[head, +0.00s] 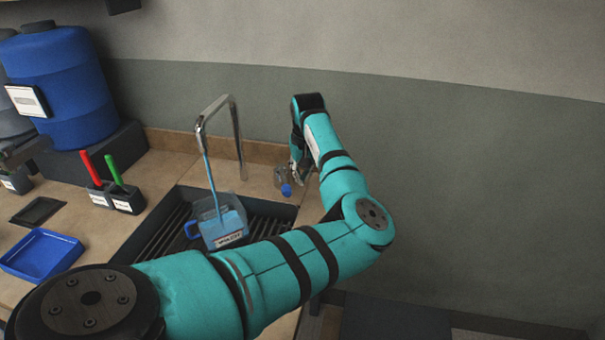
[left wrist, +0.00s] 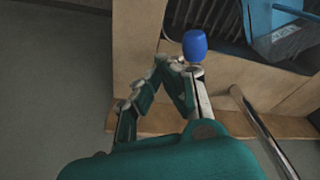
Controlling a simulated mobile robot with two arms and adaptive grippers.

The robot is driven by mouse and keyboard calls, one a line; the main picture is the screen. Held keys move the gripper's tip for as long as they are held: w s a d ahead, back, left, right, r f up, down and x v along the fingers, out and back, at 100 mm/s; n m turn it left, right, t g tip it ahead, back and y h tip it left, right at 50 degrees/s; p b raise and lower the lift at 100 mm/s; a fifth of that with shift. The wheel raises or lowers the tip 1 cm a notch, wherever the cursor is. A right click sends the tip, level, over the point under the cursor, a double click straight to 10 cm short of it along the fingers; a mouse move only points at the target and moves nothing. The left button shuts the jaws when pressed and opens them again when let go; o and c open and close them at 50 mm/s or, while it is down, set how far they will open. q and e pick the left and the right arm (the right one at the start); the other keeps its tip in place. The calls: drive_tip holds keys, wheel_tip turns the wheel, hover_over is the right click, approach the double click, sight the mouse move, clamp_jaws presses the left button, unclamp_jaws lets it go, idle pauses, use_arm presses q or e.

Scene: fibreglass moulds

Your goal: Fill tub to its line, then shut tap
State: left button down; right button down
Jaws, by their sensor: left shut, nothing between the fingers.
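The tub (head: 205,207) is a clear container with a blue handle and a white label; it sits on the dark sink grate. A thin blue stream runs from the chrome tap spout (head: 215,108) down into it, and blue liquid shows inside. Its fill line cannot be made out. The tap's blue knob (head: 286,190) is on the counter right of the sink, and also in the left wrist view (left wrist: 195,45). My left gripper (head: 297,174) is shut and empty, close beside the knob; its fingers (left wrist: 164,66) show left of and below it. Contact is unclear. My right gripper is not in view.
The sink grate (head: 164,236) is recessed in the tan counter. Blue drum (head: 65,95), red-handled tool (head: 90,168), green-handled tool (head: 114,170) and blue tray (head: 42,252) stand to the left. The wall is close behind the tap.

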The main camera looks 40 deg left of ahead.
use_arm(q)
drive_tip(key=shift+f, duration=2.25)
drive_tip(key=shift+r, duration=0.1)
